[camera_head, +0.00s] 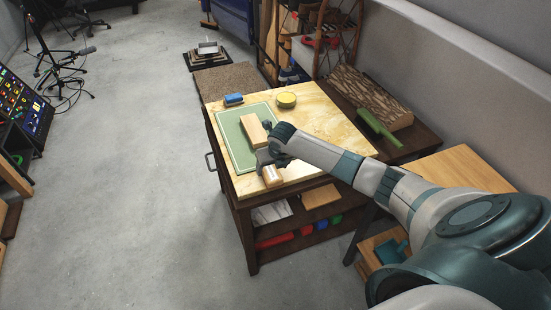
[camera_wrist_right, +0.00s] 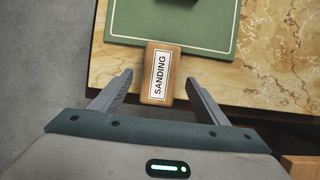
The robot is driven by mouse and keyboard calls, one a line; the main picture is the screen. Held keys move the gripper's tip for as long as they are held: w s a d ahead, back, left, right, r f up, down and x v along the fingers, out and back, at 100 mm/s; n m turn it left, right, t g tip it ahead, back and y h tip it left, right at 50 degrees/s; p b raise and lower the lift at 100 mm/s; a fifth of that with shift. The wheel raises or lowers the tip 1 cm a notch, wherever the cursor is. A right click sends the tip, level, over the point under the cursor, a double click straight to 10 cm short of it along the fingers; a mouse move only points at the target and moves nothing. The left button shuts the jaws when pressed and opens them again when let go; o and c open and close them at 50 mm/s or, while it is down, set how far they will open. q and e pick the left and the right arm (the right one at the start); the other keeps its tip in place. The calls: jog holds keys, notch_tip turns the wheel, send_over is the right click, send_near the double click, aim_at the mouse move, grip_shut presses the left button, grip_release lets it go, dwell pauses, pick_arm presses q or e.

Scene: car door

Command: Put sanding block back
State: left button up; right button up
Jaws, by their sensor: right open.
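A small wooden block with a white label reading SANDING (camera_wrist_right: 161,73) lies at the front edge of the green mat. It also shows in the head view (camera_head: 272,177), just in front of my right gripper. My right gripper (camera_head: 265,160) is open over the front of the table. In the right wrist view its fingers (camera_wrist_right: 159,80) stand on either side of the labelled block, with gaps on both sides. A plain, longer wooden block (camera_head: 253,131) lies on the green mat (camera_head: 232,148). My left gripper is not in view.
A blue block (camera_head: 234,99) and a yellow round tin (camera_head: 286,99) stand at the back of the marble-patterned tabletop (camera_head: 325,120). A green brush (camera_head: 378,128) lies to the right by a dark, bark-like block (camera_head: 368,95). The tabletop behind my right forearm is clear.

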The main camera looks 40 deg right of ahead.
jog(key=d+b+v, duration=0.1)
jog(key=v, duration=0.8)
jog(key=shift+a, duration=0.45)
jog(key=s+a+f+m+t+y, duration=0.1)
jog(key=a+f+m+t+y, duration=0.2)
jog(key=a+m, duration=0.55)
jog(key=s+a+f+m+t+y, duration=0.15)
jog(key=a+f+m, duration=0.45)
jog(key=a, duration=0.6)
jog(key=s+d+f+m+g+h, duration=0.1)
jog(key=s+d+f+m, duration=0.15)
jog(key=s+f, duration=0.55)
jog(key=s+d+f+m+g+h, duration=0.15)
jog(key=s+f+m, duration=0.3)
jog(key=f, duration=0.85)
jog(key=s+d+f+m+g, duration=0.1)
jog(key=s+d+f+m, duration=0.2)
jog(key=s+f, duration=0.55)
jog(key=s+f+m+g, duration=0.1)
jog(key=s+f, duration=0.4)
jog(key=s, duration=0.6)
jog(key=s+a+f+m+g, duration=0.1)
jog(key=s+f, duration=0.4)
jog(key=s, duration=0.6)
jog(key=s+a+f+m+g, duration=0.1)
jog(key=s+f+m, duration=0.3)
jog(key=s, duration=0.7)
jog(key=shift+s+f+g+h, duration=0.4)
jog(key=shift+f+g, duration=0.3)
jog(key=shift+f, duration=0.25)
